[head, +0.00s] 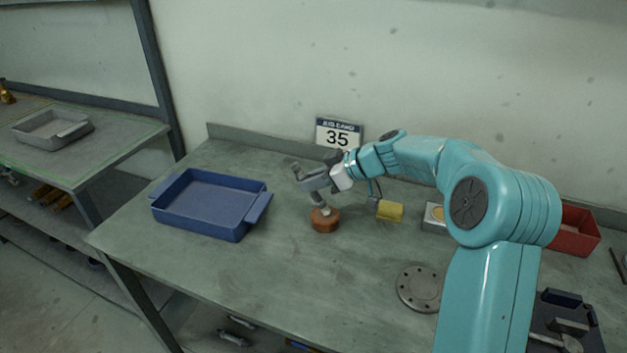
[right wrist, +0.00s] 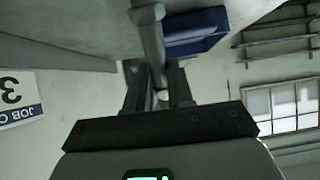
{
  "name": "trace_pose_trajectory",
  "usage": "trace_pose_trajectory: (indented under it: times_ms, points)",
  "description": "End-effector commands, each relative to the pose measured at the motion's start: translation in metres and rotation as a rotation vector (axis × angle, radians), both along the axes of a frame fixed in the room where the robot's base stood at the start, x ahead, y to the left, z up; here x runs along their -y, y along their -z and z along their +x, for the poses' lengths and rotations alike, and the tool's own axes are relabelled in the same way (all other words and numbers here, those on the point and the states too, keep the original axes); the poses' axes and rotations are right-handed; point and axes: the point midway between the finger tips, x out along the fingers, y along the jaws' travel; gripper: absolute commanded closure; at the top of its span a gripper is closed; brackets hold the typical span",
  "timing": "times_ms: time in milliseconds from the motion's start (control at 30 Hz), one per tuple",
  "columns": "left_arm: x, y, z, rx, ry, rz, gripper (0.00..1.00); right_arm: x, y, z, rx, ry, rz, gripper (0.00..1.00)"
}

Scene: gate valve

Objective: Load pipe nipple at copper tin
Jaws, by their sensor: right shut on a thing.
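The copper tin (head: 325,224) is a small round orange-brown pot on the green-grey bench, near the middle of the head view. My right gripper (head: 312,181) is above it, shut on a grey pipe nipple (head: 318,198). In the right wrist view the nipple (right wrist: 149,35) runs up from between the fingers (right wrist: 160,95). The tin is not clear there. My left gripper is out of view.
A blue tray (head: 205,204) stands left of the tin. A yellow block (head: 390,210), a white box (head: 433,217) and a round flange (head: 420,288) lie to the right. A red bin (head: 575,232) is farther right. A sign (head: 338,134) stands behind.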

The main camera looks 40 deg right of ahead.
Motion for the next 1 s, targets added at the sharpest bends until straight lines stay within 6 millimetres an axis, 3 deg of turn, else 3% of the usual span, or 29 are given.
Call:
trace_pose_trajectory:
  times_ms: [67,700,1000]
  points:
    - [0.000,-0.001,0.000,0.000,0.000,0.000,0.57,-0.001,0.000,-0.001,-0.007,-0.003,0.002,1.00]
    - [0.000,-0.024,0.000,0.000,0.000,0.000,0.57,0.000,-0.060,0.000,0.000,0.000,0.000,1.00]
    - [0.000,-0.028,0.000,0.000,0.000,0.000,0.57,0.000,-0.070,0.000,-0.001,-0.001,0.000,1.00]
